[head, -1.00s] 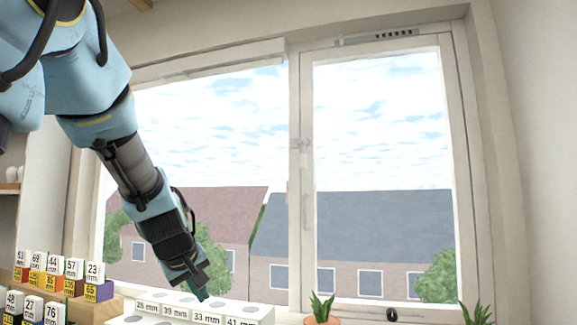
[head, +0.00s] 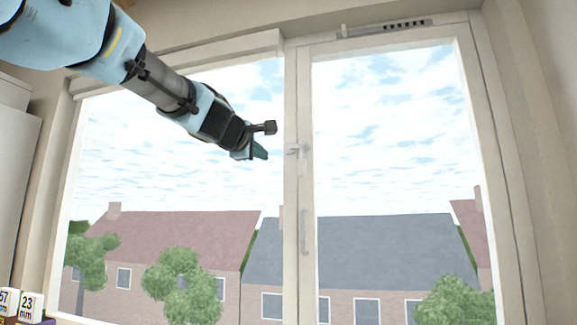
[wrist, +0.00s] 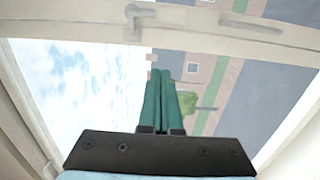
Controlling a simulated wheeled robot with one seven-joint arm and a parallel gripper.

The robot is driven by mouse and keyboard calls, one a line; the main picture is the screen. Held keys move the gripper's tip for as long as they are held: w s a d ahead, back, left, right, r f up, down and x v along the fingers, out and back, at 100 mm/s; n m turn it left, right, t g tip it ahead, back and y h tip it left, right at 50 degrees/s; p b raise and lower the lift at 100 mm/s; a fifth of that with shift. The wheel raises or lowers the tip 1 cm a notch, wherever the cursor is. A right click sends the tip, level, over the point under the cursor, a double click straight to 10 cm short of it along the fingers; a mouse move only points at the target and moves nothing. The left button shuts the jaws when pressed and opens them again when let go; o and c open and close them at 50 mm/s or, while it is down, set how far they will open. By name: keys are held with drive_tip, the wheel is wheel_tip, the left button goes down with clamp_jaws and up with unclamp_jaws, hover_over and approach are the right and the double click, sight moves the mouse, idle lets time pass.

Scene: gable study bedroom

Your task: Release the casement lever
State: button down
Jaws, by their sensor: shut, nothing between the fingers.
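The casement lever (head: 293,149) is a small pale handle on the upright between the two window panes. In the wrist view the lever (wrist: 138,18) looks L-shaped and lies near the top edge, beyond my fingertips. My gripper (head: 262,153) is left of the lever in the head view, in front of the left pane, and apart from it. In the wrist view my gripper's green fingers (wrist: 160,75) are together with nothing between them.
A pale vertical pull bar (head: 305,232) is on the casement frame below the lever. The right window frame (head: 482,170) and a vent strip (head: 385,28) border the casement. Number blocks (head: 27,306) stand at the lower left. The space before the panes is clear.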

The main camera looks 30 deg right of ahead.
drive_tip(key=w+d+p, duration=0.2)
drive_tip(key=w+d, duration=0.3)
drive_tip(key=d, duration=0.5)
drive_tip(key=shift+d, duration=0.3)
drive_tip(key=shift+s+f, duration=0.1)
